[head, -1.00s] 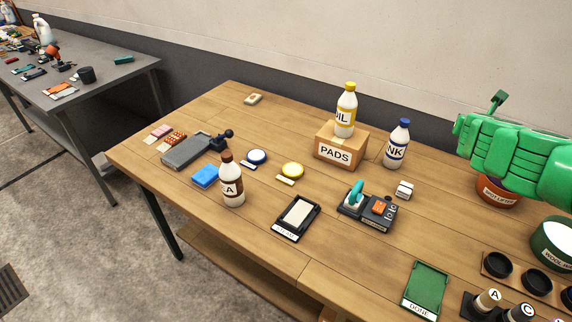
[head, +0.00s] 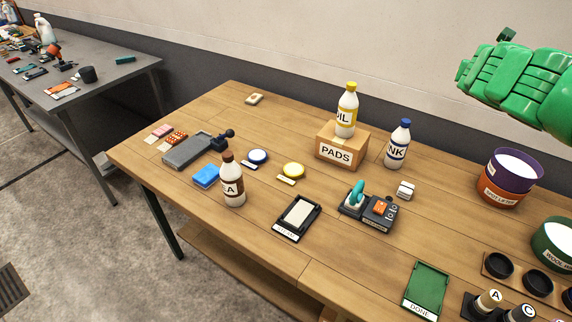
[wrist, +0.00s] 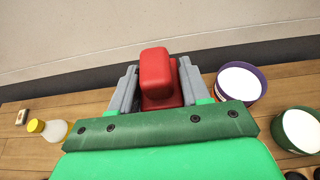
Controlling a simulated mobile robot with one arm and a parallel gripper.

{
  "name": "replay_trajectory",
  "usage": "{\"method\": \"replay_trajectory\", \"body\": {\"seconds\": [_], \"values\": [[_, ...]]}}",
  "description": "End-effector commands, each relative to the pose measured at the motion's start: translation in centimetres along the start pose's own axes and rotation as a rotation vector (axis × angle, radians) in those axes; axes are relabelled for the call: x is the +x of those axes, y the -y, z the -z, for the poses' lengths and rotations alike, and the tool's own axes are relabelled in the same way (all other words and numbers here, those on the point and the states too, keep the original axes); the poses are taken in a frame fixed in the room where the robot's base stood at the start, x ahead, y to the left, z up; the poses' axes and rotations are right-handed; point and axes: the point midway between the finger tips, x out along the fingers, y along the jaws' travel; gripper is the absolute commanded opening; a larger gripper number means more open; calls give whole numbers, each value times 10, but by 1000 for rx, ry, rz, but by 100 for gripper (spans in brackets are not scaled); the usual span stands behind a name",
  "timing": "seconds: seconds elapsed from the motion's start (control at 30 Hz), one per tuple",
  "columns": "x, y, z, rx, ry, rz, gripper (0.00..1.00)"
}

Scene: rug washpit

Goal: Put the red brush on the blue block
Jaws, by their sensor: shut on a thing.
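The red brush (wrist: 155,72) is between the grey fingers of my gripper (wrist: 158,76) in the wrist view, and they are shut on it. In the head view my green arm hangs in the air at the upper right, above the table's back right; the fingers and the brush cannot be made out there. The blue block (head: 206,176) lies flat on the wooden table at the left. It is well apart from my gripper, and nothing rests on it.
A brown-and-white bottle A (head: 232,182) stands close to the right of the blue block, and a grey slab (head: 188,151) lies behind it. The PADS box (head: 341,150) carries an oil bottle (head: 346,112). A purple tub (head: 512,172) stands at the right.

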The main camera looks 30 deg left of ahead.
Motion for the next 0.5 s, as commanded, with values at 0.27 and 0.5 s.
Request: {"method": "replay_trajectory", "body": {"seconds": [0.27, 0.5], "values": [[9, -68, 5, -8, 0, -4, 15], [4, -146, 6, -14, 2, -18, 15]]}}
